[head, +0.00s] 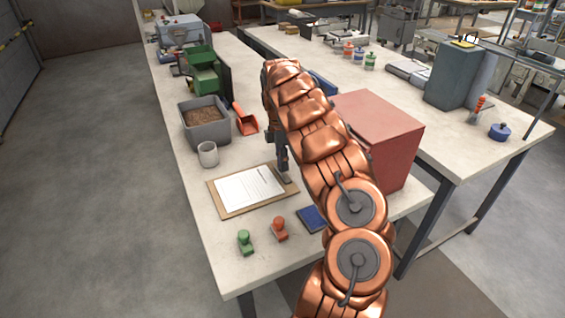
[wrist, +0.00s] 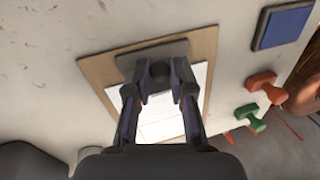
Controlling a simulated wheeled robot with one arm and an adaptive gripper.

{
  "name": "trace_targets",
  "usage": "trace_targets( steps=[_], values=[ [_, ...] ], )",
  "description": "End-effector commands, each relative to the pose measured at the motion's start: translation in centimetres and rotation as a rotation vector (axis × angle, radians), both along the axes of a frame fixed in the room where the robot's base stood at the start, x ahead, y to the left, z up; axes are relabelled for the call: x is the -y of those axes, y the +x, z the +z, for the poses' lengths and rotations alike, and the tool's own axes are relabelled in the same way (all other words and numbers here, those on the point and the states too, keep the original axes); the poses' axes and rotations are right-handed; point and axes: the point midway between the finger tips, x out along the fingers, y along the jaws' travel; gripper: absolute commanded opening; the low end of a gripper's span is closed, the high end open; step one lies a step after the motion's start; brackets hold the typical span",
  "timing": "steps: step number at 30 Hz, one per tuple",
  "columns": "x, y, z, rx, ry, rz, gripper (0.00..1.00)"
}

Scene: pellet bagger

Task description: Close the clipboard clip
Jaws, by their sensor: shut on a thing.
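The brown clipboard (head: 238,211) lies flat near the front of the bench with white paper (head: 245,187) on it. It also shows in the wrist view (wrist: 205,42). Its dark grey clip (wrist: 130,62) sits at one end of the board and shows at the right end in the head view (head: 287,180). My gripper (wrist: 160,80) is down over the clip, with its two fingers shut around a dark round part at the clip's middle. The fingers partly hide that part, so its tilt cannot be told.
A green stamp (head: 245,240), a red stamp (head: 280,228) and a blue pad (head: 310,218) lie in front. A white cup (head: 208,154), a grey bin (head: 205,132) and an orange scoop (head: 245,118) stand behind. A red box (head: 385,125) is close to the right of my arm.

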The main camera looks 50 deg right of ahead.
Motion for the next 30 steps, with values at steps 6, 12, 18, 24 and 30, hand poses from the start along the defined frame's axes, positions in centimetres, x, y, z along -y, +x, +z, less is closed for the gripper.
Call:
trace_targets(
  steps=[6,12,18,24,30],
  values=[
    [0.0,0.0,0.0,0.0,0.0,0.0,0.0],
    [-0.2,0.1,-0.1,-0.006,-0.017,0.001,0.0],
    [-0.5,0.3,-0.1,-0.025,-0.08,0.002,0.0],
    [-1.1,0.4,-0.3,-0.064,-0.18,0.005,0.0],
    [-1.7,0.6,-0.2,-0.108,-0.308,0.006,0.0]
  ],
)
